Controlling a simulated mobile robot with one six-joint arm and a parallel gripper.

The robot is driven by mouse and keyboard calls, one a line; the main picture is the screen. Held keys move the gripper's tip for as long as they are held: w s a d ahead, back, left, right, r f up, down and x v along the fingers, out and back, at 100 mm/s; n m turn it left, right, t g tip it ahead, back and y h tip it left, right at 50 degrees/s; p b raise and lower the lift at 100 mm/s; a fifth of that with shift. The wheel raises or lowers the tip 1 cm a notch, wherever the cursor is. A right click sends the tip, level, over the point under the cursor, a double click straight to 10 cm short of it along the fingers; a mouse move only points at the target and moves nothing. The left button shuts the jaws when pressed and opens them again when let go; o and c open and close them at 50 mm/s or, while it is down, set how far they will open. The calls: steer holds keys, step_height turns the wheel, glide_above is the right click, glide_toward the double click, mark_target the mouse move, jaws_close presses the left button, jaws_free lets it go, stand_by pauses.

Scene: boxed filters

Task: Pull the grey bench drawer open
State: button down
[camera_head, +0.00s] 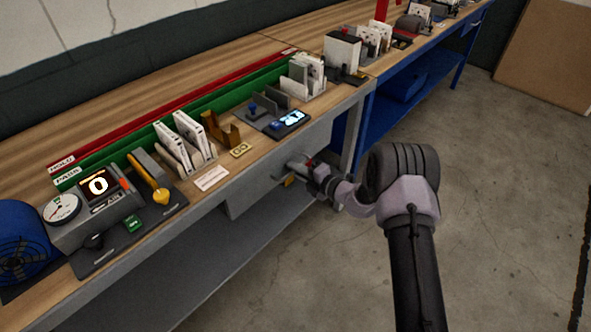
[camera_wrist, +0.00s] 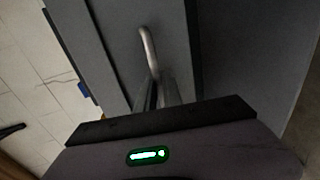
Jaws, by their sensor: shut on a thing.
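The grey drawer (camera_head: 262,180) sits under the front edge of the wooden bench, and its front shows in the camera_head view. In the camera_wrist view the drawer front (camera_wrist: 115,45) carries a curved metal bar handle (camera_wrist: 148,48). My gripper (camera_head: 305,166) is at the drawer front in the camera_head view. In the camera_wrist view my gripper (camera_wrist: 157,92) is shut on the lower end of the handle. I cannot tell from this single moment how far the drawer stands out from the bench.
The bench top (camera_head: 215,190) holds a gauge box (camera_head: 95,205), white filters in racks (camera_head: 185,140) and a small blue-lit device (camera_head: 292,119). A grey lower shelf (camera_head: 225,250) runs beneath the drawer. A blue bench (camera_head: 420,85) adjoins at the back right. The concrete floor (camera_head: 490,200) is clear.

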stand_by(0.7)
steer(key=f+p+v, duration=0.3)
steer(key=v, duration=1.1)
steer(key=d+f+p+v, duration=0.1)
steer(key=f+p+v, duration=0.2)
steer(key=v, duration=1.2)
steer(key=shift+s+d, duration=0.25)
steer(key=shift+s, duration=0.3)
steer(key=shift+f, duration=0.1)
steer(key=c, duration=1.8)
jaws_free()
steer(key=p+v, duration=0.3)
steer(key=v, duration=1.4)
steer(key=shift+s+d+f, duration=0.1)
steer(key=shift+s+d, duration=0.05)
steer(key=shift+d, duration=0.1)
